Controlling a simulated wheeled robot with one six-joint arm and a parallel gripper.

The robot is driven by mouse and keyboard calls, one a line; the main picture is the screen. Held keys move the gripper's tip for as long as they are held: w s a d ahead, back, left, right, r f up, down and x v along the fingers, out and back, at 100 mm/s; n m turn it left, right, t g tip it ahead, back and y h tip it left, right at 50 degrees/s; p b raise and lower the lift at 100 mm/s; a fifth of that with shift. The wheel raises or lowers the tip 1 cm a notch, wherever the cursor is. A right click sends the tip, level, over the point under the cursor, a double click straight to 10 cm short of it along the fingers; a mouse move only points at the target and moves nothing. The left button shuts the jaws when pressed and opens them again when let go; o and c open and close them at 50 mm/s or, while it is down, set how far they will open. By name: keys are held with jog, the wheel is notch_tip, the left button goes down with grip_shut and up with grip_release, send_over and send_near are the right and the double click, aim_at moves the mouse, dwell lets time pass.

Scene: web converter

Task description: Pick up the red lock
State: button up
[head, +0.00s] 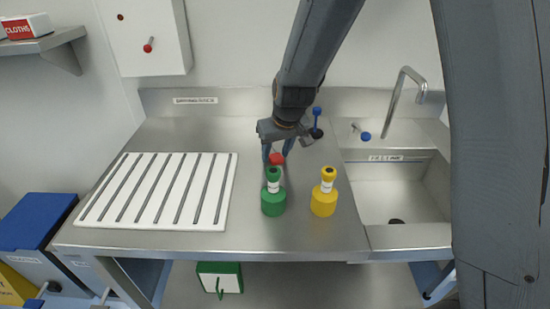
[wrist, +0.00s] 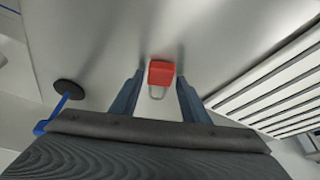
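The red lock (head: 277,158) lies on the steel counter behind the green bottle in the head view. In the wrist view the red lock (wrist: 161,73) shows its red body, with its grey shackle toward my gripper. My gripper (head: 277,153) points down at the lock. In the wrist view my gripper (wrist: 157,88) is open, its two blue-grey fingers apart on either side of the lock, with gaps between. The shackle end lies between the fingers. I cannot tell the exact height of the fingertips above the counter.
A green bottle (head: 273,199) and a yellow bottle (head: 324,197) stand in front of the lock. A white slotted rack (head: 229,190) lies to the left, a sink (head: 398,190) to the right. A blue-handled tool on a black base (head: 316,132) stands behind right.

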aim_at(276, 157)
jog(key=c, duration=0.9)
notch_tip(276, 157, up, 10)
jog(key=shift+b, duration=0.9)
